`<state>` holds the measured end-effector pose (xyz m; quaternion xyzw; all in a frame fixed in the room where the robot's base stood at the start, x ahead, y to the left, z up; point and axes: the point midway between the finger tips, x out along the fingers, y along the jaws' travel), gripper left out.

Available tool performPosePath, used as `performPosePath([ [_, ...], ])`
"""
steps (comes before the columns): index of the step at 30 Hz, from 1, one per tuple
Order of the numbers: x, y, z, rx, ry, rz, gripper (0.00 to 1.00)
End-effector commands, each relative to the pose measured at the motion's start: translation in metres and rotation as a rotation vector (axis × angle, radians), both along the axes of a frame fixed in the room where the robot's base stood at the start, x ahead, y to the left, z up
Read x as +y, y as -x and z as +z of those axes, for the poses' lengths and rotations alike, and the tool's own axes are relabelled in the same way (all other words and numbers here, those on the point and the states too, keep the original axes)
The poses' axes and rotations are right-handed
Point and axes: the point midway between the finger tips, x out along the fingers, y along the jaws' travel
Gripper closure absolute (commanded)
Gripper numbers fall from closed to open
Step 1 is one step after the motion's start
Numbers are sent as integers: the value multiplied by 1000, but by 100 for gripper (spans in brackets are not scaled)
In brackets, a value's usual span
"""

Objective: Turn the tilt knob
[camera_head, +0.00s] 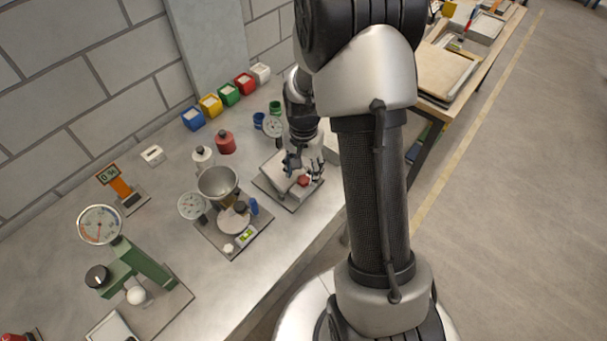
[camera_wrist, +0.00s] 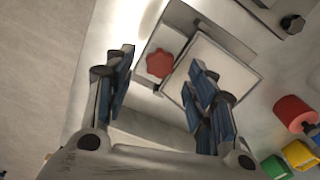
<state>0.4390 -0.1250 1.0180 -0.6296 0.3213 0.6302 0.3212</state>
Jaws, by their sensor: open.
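A red lobed knob (camera_wrist: 160,63) shows between my open fingertips in the wrist view, beside a pale square plate (camera_wrist: 236,78) on a grey base. In the head view, the red knob (camera_head: 303,181) is at the front right of this device (camera_head: 268,185). My gripper (camera_head: 294,163) is over the device, its fingers pointing down. In the wrist view, my gripper (camera_wrist: 162,60) is open and empty, with one finger on each side of the knob. The right finger covers part of the plate. I cannot tell how high the fingertips are above the knob.
A metal bowl (camera_head: 218,182) on a scale-like stand is left of the device. A red weight (camera_head: 225,142) and blue and green cups (camera_head: 274,107) stand behind it. Several coloured boxes (camera_head: 228,94) line the wall. A green dial device (camera_head: 138,262) stands at the front left.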

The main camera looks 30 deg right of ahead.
Motion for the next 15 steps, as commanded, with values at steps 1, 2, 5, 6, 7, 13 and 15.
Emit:
performPosePath([
  [1,-1,-2,12,-7,3,0,49],
  [2,-1,-2,19,-6,2,0,49],
  [5,0,-1,41,-6,2,0,49],
  [6,0,-1,50,-7,3,0,49],
  [7,0,-1,56,-5,2,0,49],
  [13,0,-1,85,-3,0,0,49],
  [15,0,-1,90,-2,1,0,49],
])
